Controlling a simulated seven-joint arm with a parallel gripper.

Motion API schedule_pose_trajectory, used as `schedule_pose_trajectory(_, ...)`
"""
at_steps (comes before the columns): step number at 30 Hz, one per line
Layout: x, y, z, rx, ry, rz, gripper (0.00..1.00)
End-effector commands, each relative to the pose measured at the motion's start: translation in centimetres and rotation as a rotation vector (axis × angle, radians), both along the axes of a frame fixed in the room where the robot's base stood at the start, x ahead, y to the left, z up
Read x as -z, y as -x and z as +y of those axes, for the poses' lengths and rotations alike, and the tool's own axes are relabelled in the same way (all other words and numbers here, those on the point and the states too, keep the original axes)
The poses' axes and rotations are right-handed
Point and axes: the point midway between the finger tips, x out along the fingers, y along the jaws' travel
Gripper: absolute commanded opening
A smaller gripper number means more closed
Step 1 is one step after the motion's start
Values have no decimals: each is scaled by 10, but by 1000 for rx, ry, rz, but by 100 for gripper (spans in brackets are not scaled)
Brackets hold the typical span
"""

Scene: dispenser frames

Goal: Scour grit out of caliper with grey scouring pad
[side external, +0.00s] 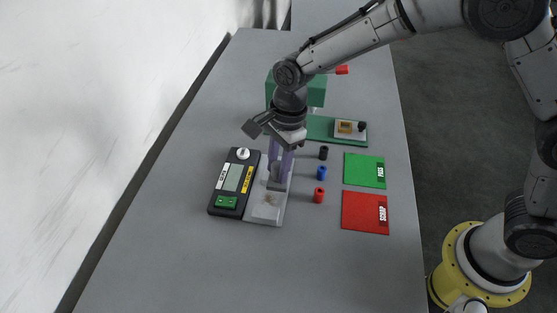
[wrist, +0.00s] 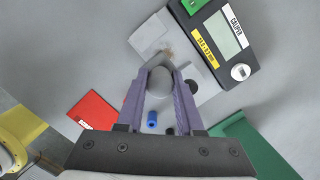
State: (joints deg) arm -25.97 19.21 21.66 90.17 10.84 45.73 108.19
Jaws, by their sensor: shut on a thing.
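The caliper (side external: 233,184) is a dark box with a screen, a white knob and a green button. A pale plate (side external: 262,212) beside it carries a brownish grit patch (side external: 270,200), which also shows in the wrist view (wrist: 168,50). My gripper (side external: 278,174), with purple fingers, points down over the plate's far part. In the wrist view its fingers (wrist: 163,72) are shut on a rounded grey thing (wrist: 160,82), apparently the scouring pad. Whether the pad touches the plate is hard to tell.
Black (side external: 323,153), blue (side external: 321,173) and red (side external: 319,195) small cylinders stand right of the plate. Beyond them lie a green mat (side external: 362,170) and a red mat (side external: 362,212). A green dispenser (side external: 317,92) stands behind my gripper. The table's front is clear.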

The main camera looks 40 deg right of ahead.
Motion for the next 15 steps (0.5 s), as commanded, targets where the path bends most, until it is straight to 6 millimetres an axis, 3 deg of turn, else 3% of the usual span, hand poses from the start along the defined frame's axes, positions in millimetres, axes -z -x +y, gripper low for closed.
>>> schedule_pose_trajectory(15, 48, 1, 0, 0, 1, 2, 0)
